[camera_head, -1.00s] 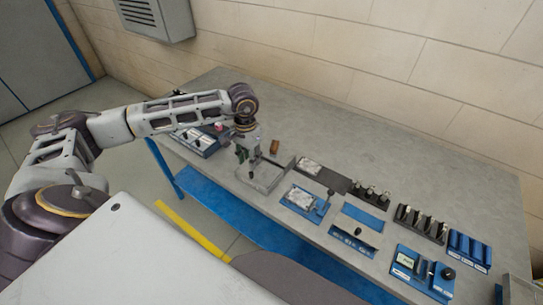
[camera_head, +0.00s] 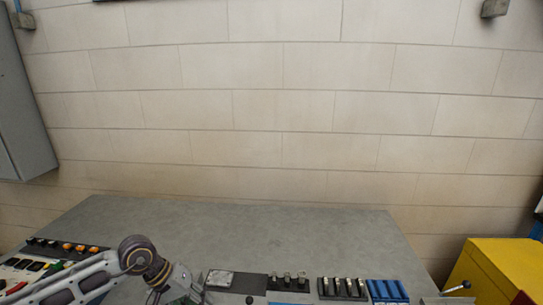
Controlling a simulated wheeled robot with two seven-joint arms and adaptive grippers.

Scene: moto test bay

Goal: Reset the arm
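My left arm comes in at the lower left, its dark wrist joint above the table (camera_head: 290,232). My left gripper (camera_head: 182,289) points down at the bottom edge of the view. Its fingertips are cut off or too small to make out, so whether it is open or holds anything does not show. My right arm and gripper are not in view.
Along the table's front are a control panel with orange buttons (camera_head: 68,247), a tray with a pale piece (camera_head: 221,279), black holders (camera_head: 342,287) and a blue holder (camera_head: 386,290). A yellow cabinet (camera_head: 505,268) stands right, a grey wall box (camera_head: 22,110) left. The table's back is clear.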

